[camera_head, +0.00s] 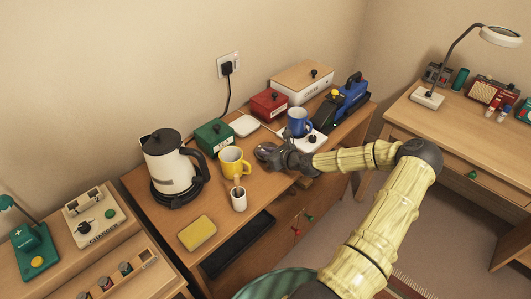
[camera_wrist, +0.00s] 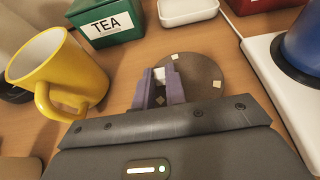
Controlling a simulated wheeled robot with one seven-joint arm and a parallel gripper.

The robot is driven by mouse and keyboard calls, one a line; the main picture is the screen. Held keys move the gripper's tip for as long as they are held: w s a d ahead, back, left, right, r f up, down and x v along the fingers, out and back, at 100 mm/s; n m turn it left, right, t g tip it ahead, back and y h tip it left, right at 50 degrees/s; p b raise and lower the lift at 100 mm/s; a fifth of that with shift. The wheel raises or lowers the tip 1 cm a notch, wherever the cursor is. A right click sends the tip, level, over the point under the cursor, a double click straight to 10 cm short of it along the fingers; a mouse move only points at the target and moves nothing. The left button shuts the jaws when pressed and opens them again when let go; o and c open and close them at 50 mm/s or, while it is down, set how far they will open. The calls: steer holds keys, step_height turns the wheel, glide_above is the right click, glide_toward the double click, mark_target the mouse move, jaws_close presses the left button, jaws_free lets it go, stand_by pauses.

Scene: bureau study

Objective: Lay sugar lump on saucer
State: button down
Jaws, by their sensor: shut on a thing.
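My gripper (camera_wrist: 160,92) is shut on a small white sugar lump (camera_wrist: 159,75), which shows between the purple fingertips in the wrist view. In the head view my gripper (camera_head: 266,151) is low over the desk, right of the yellow mug. The saucer appears to be the flat round grey-brown disc (camera_wrist: 208,72) with several pale square patches. The fingers and lump overlap its left part in the wrist view. I cannot tell whether the lump touches it. In the head view my gripper largely hides the disc.
A yellow mug (camera_wrist: 58,75) stands close left of my gripper. A green TEA box (camera_wrist: 105,20) and a white dish (camera_wrist: 187,10) lie behind. A blue mug (camera_head: 298,122) on a white base is at right. A kettle (camera_head: 170,165), white cup (camera_head: 239,201) and yellow sponge (camera_head: 197,232) stand left.

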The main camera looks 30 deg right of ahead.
steer(key=shift+f, duration=0.2)
steer(key=c, duration=1.4)
jaws_free()
steer(key=shift+c, duration=0.2)
steer(key=shift+s, duration=0.1)
steer(key=shift+r, duration=0.15)
steer(key=v, duration=1.2)
steer(key=shift+b, duration=0.3)
